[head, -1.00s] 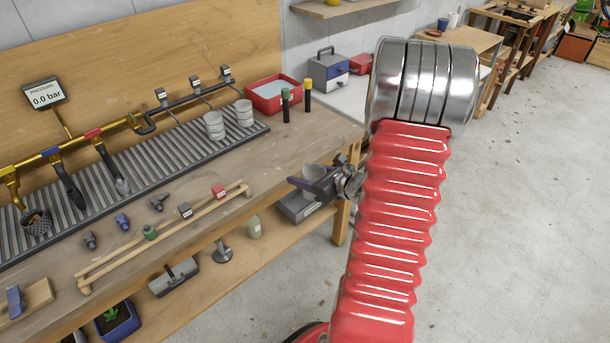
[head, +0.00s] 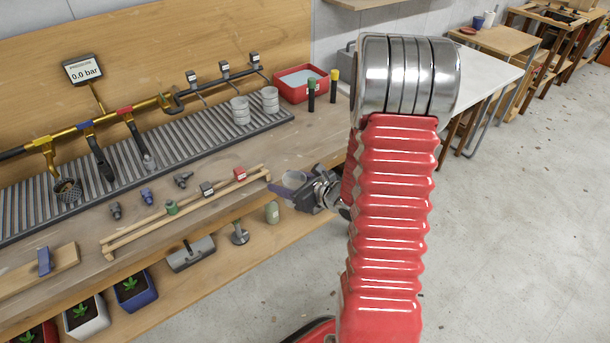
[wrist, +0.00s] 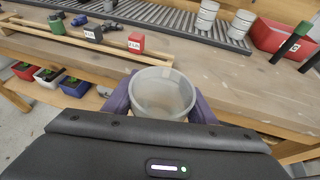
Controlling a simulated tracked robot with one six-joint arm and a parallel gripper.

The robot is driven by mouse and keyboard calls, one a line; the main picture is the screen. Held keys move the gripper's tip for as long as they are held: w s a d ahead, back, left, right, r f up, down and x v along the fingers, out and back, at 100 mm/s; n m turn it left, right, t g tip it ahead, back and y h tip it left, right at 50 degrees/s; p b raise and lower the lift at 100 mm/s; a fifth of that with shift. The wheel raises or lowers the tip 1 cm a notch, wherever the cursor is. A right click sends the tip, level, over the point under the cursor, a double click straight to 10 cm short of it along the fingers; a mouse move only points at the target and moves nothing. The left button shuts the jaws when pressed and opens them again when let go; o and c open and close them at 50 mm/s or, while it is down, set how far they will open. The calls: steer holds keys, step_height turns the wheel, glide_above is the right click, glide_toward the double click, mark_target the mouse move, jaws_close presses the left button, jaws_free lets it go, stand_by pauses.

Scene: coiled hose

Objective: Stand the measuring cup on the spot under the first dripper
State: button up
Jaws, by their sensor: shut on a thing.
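My gripper (head: 290,190) is shut on the measuring cup, a clear, open-topped cup (wrist: 163,93) held upright between purple fingers in the wrist view. In the head view the cup (head: 293,180) is small and partly covered by the fingers. It is held off the bench, by its right front edge. Three drippers with labelled grey blocks branch from the dark pipe: left (head: 192,77), middle (head: 224,67) and right (head: 255,60). Two whitish cups (head: 240,110) (head: 270,100) stand on the ribbed drain grate (head: 170,130) towards its right end. I cannot make out a marked spot under the left dripper.
A red basin (head: 300,95) and two dark bottles, green-capped (head: 311,97) and yellow-capped (head: 333,90), stand right of the grate. A wooden rack with red (head: 240,174) and dark blocks lies along the bench front. Several fittings lie behind it. Brass valves line the left.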

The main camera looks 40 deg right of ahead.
steer(key=a+f+n+y, duration=0.1)
steer(key=a, duration=0.8)
steer(key=w+a+f+n+g+y, duration=0.1)
steer(key=a+f+n+y, duration=0.1)
steer(key=a, duration=0.7)
steer(key=shift+w+a+y, duration=0.2)
steer(key=shift+a+y, duration=0.05)
steer(key=shift+y, duration=0.05)
steer(key=shift+f, duration=0.1)
